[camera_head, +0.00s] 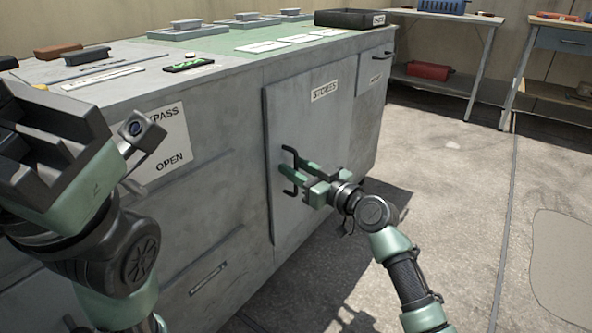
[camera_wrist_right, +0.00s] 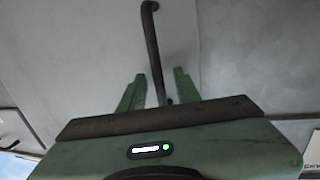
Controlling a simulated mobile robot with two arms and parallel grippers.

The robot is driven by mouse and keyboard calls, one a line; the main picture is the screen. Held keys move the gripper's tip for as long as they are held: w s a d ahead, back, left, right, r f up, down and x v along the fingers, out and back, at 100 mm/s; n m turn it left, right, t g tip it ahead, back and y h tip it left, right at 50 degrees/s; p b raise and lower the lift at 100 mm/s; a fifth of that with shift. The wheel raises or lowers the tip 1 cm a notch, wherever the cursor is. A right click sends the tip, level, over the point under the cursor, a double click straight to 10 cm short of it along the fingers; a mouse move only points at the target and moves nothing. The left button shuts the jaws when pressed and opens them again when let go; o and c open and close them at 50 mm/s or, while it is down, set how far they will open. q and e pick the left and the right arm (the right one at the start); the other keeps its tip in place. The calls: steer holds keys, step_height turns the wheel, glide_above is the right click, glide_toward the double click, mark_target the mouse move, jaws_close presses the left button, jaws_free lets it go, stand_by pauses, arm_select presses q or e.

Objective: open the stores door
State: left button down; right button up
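The stores door (camera_head: 325,125) is a grey panel in the front of the grey cabinet, labelled STORES; it looks closed. Its dark upright bar handle (camera_head: 289,153) is near the door's left edge. My right gripper (camera_head: 290,174) is at the handle. In the right wrist view the handle (camera_wrist_right: 151,40) runs down between the two green fingers of my right gripper (camera_wrist_right: 157,88), which stand apart with a gap on each side of the bar. My left gripper (camera_head: 45,140) is at the left, close to the camera, away from the door; its finger opening is unclear.
The cabinet top (camera_head: 130,60) carries small blocks, labels and a black tray (camera_head: 350,18). A BYPASS OPEN sign (camera_head: 165,145) is left of the door. Shelves with a red item (camera_head: 428,71) stand at the back right. The concrete floor (camera_head: 465,200) to the right is clear.

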steer(key=shift+c, duration=0.3)
jaws_close()
stand_by(1.1)
